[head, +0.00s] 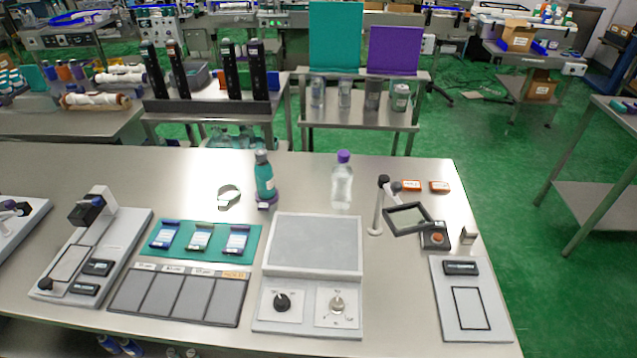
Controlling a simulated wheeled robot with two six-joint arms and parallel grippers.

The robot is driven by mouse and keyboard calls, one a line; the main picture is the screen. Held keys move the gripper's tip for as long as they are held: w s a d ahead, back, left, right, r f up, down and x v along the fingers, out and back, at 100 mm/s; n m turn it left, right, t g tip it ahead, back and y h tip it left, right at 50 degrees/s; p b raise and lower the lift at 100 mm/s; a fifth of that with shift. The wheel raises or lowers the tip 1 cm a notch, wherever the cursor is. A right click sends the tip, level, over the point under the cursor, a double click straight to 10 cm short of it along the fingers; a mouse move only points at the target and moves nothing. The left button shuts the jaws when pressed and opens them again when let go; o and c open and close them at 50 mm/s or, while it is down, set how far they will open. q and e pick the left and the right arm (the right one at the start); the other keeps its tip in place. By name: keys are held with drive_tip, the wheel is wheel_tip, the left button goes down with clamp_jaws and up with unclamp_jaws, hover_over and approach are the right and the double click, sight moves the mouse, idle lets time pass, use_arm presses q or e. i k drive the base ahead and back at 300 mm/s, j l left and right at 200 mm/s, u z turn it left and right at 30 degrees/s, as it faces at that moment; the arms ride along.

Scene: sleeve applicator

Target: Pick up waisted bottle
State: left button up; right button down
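Two bottles stand upright near the back middle of the steel table (400,290). One is a teal bottle (265,178) with a grey cap and a purple ring or base at its foot. To its right is a clear bottle (342,187) with a purple cap. At this size I cannot tell for certain which of the two is the waisted one. The bottles stand apart, with bare table between them. Neither of my grippers shows in the head view.
In front of the bottles is a grey console (315,243) with two knobs. A teal mat (207,242) with several small packs lies left. A magnifier on a stand (407,218) rises right of the clear bottle. A pale strap or ring (229,197) lies left of the teal bottle.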

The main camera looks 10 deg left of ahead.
sight(341, 174)
drive_tip(key=l+z, duration=0.15)
drive_tip(key=l, duration=0.45)
drive_tip(key=i+l+z, duration=0.15)
drive_tip(key=l, duration=0.5)
